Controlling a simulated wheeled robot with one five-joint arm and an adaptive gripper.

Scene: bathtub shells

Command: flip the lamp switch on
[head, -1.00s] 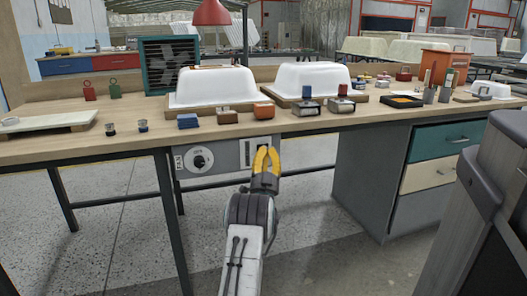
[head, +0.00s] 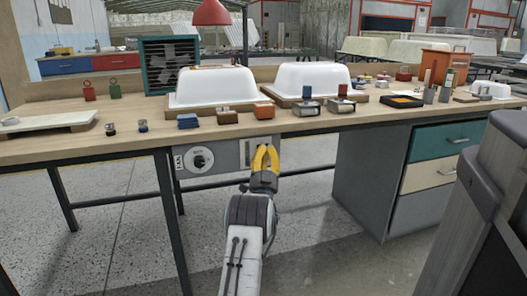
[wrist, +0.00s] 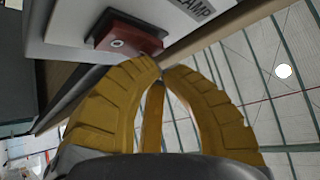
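The grey switch panel (head: 220,158) hangs under the front edge of the workbench. In the wrist view, the LAMP label (wrist: 195,10) and a red-brown switch block (wrist: 122,36) with a round screw show on the panel. My gripper (head: 265,149) is in front of the panel's right end, pointing up at it. Its yellow fingers (wrist: 162,68) curve together, tips practically meeting, with nothing visible between them. The tips are just beside the switch's lower right; I cannot tell whether they touch it. A red lamp (head: 211,14) hangs above the bench.
A round dial marked FAN (head: 199,160) is left on the panel. White tub shells (head: 213,86) and small blocks (head: 264,110) stand on the bench. The drawer cabinet (head: 375,180) is to the right. Floor below the panel is clear.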

